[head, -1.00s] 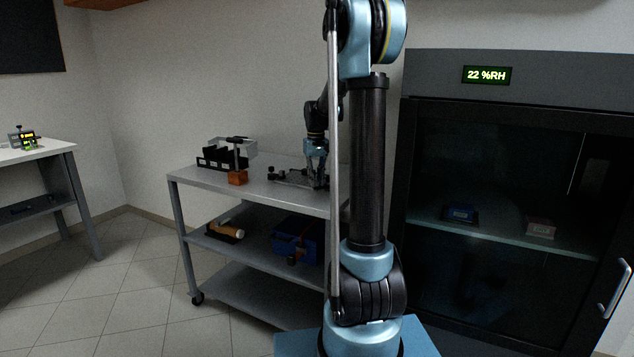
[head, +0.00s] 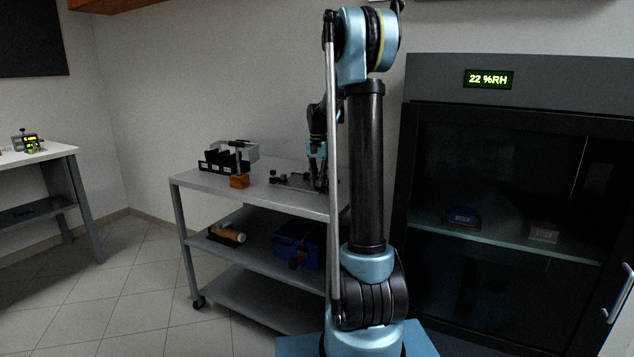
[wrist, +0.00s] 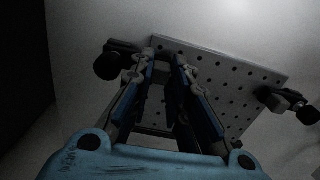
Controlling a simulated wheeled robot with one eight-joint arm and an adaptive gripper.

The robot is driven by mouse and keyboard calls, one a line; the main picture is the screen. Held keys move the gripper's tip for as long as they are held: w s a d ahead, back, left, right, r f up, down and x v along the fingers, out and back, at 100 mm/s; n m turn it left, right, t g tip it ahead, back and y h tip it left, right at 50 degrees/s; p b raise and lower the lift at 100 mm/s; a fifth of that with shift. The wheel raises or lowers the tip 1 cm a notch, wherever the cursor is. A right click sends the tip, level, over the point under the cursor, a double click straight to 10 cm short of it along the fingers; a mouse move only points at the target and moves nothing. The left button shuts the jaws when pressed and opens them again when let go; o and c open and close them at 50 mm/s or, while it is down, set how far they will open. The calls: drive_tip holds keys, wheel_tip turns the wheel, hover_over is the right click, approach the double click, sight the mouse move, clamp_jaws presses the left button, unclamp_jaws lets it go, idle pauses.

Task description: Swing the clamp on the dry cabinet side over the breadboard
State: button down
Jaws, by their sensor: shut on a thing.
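The grey perforated breadboard (wrist: 235,85) lies under my gripper in the wrist view; it also shows on the cart top in the head view (head: 292,183). One dark clamp with a round knob (wrist: 108,65) is at its left edge, reaching toward my left fingertip. Another dark clamp (wrist: 292,103) is at the right edge. In the head view one clamp (head: 273,176) shows at the board's left end; the cabinet-side one is hidden behind my arm. My gripper (wrist: 166,57) is down at the board, shut on a clamp part mostly hidden between the fingertips.
The dry cabinet (head: 480,75) is shut at the right. A white table (head: 50,157) is far left. Floor between is clear.

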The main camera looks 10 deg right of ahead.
drive_tip(key=shift+w+m, duration=0.2)
drive_tip(key=shift+m, duration=0.1)
drive_tip(key=c, duration=1.5)
unclamp_jaws()
wheel_tip(320, 180, up, 12)
drive_tip(key=shift+f, duration=0.1)
